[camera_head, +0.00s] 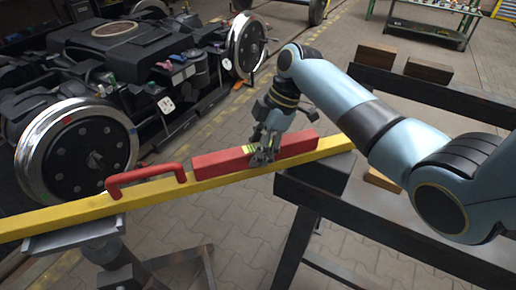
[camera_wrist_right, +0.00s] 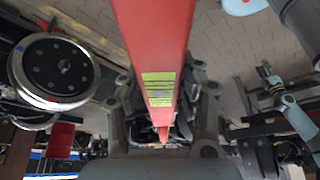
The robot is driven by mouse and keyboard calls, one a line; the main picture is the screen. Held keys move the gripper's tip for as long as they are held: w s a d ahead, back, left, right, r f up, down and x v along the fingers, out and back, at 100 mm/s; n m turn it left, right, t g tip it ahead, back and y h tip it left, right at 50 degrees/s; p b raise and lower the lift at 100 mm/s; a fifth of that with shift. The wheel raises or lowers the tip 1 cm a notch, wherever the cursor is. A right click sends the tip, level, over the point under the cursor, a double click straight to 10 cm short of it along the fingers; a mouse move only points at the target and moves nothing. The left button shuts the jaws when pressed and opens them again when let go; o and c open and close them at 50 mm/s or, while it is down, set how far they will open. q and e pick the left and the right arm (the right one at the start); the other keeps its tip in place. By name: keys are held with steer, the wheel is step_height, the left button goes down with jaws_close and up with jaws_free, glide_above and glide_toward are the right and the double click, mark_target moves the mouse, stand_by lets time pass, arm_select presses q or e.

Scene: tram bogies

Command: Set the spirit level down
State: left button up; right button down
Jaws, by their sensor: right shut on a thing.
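The spirit level is a red bar (camera_head: 215,163) with a yellow-green window, lying along the line of a long yellow beam (camera_head: 60,219) in the head view. My right gripper (camera_head: 262,154) is shut around the middle of the level. In the right wrist view the level (camera_wrist_right: 155,35) runs between the fingers (camera_wrist_right: 160,120), with its striped window facing the camera. I cannot tell whether its underside touches the beam. The beam has a red handle (camera_head: 146,178) left of the level. My left gripper does not show.
The beam spans from a grey stand plate (camera_head: 75,240) to a dark bench (camera_head: 390,215). A tram bogie with steel wheels (camera_head: 76,152) stands behind at left. Wooden blocks (camera_head: 376,55) lie on a dark rail at right. Paved floor is open between.

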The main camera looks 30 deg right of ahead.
steer(key=c, duration=0.9)
jaws_free()
steer(key=b+v, duration=0.1)
steer(key=v, duration=1.1)
